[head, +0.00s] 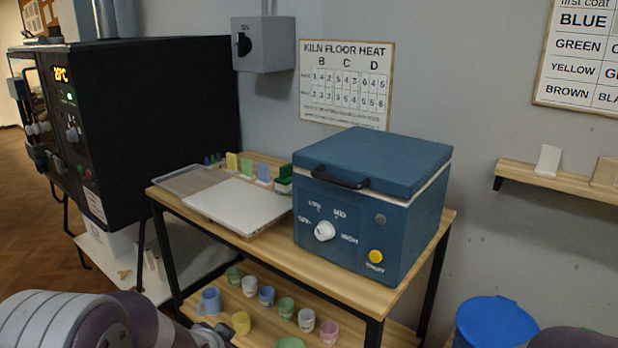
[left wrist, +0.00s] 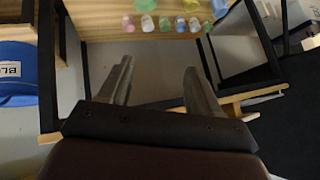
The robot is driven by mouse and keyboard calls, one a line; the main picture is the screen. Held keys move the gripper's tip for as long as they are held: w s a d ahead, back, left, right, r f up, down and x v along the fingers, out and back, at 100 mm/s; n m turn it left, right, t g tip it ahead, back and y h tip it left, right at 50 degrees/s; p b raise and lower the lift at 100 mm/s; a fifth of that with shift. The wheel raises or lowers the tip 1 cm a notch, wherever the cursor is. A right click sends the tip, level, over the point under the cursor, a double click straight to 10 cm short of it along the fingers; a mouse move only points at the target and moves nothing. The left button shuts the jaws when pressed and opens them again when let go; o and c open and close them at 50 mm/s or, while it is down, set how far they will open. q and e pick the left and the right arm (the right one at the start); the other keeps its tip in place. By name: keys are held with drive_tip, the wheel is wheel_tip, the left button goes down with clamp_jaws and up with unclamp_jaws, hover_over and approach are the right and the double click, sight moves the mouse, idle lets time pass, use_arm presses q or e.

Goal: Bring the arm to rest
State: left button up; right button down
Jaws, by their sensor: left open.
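My left arm (head: 70,322) comes in at the bottom left of the head view, low in front of the wooden table (head: 420,246). In the left wrist view my left gripper (left wrist: 158,62) has its two grey fingers well apart with nothing between them. The fingers point toward the table's lower part, and the cups show beyond their tips. In the head view the left gripper's fingers cannot be made out. My right gripper is out of view.
A blue kiln (head: 375,205) with a closed lid stands on the table. Several cups (head: 266,296) stand on the lower shelf. A black oven (head: 150,120) is at left. A blue bin lid (head: 496,322) is at bottom right, beneath a wall shelf (head: 560,180).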

use_arm(q)
drive_tip(key=s+f+n+g, duration=0.1)
drive_tip(key=s+n+g, duration=0.6)
drive_tip(key=s, duration=1.3)
wheel_tip(320, 180, up, 18)
drive_tip(key=w+p, duration=0.1)
drive_tip(key=p, duration=1.7)
drive_tip(key=shift+a+r+y+p, duration=0.15)
drive_tip(key=shift+r+y+p, duration=0.1)
drive_tip(key=shift+y+p, duration=0.15)
